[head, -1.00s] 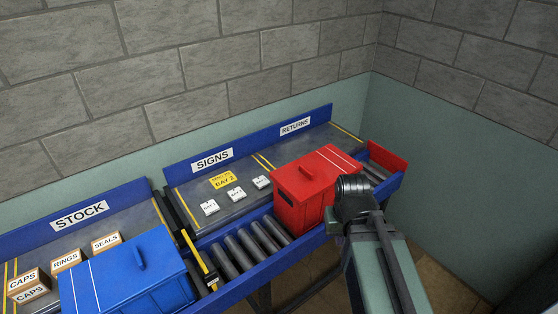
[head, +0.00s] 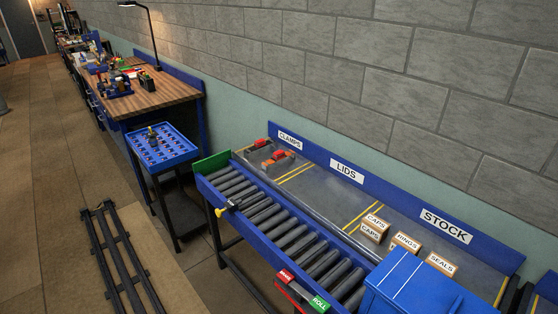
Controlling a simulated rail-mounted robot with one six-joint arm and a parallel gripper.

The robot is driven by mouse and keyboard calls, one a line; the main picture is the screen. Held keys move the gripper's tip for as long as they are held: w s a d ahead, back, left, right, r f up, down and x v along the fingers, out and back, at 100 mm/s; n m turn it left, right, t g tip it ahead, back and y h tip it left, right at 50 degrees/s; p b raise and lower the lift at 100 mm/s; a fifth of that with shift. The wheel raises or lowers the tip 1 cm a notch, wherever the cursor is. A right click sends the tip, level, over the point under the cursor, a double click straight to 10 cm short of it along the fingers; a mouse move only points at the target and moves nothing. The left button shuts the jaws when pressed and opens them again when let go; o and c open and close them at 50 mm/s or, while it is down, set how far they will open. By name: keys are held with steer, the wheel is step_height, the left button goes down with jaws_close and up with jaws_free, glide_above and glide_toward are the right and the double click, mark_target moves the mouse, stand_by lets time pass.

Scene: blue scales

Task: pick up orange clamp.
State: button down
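Two small orange-red clamps lie on the grey bench top by the CLAMPS label (head: 290,141). One clamp (head: 262,143) is nearer the far left corner. The other clamp (head: 279,156) lies just to its right. They are small in the view, and I cannot tell their exact shades apart. Dark parts show around both. My gripper is not in view, so its state and its place relative to the clamps are hidden.
A roller conveyor (head: 268,219) runs along the bench front, with a yellow-handled part (head: 228,207) on its near edge. A blue lidded box (head: 415,285) and small cartons (head: 405,243) stand to the right. A blue tray cart (head: 161,146) and wooden workbench (head: 147,95) are left.

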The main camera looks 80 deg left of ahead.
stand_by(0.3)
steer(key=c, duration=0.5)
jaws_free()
